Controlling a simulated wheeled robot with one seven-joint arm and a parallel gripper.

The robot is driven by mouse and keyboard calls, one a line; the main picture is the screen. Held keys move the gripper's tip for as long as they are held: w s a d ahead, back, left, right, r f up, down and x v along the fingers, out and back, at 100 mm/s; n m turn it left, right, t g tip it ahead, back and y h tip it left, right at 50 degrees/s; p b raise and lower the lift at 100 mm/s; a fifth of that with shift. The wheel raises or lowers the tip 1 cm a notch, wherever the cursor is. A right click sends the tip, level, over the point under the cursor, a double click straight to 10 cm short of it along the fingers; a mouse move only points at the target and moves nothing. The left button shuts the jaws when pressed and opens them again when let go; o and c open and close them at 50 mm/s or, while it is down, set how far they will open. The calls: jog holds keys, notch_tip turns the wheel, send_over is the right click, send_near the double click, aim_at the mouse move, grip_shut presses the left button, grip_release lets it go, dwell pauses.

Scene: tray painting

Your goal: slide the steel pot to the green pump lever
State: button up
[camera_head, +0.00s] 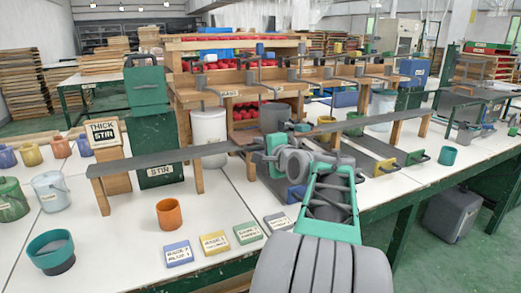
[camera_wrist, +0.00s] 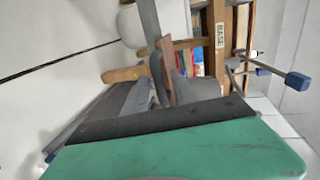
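A dark grey pot (camera_head: 272,118) stands behind the long grey rail, just beyond my gripper; it looks like the steel pot. Grey shapes beyond are partly covered, and I cannot tell whether anything is between the fingers.
A grey rail (camera_head: 160,159) on wooden posts crosses the table. An orange cup (camera_head: 169,214), a teal cup (camera_head: 50,250) and several labelled blocks (camera_head: 214,243) stand in front. A white cylinder (camera_head: 208,125) stands behind the rail. A green cup (camera_head: 447,155) is at right.

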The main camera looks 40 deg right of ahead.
grip_shut()
dwell(1.2)
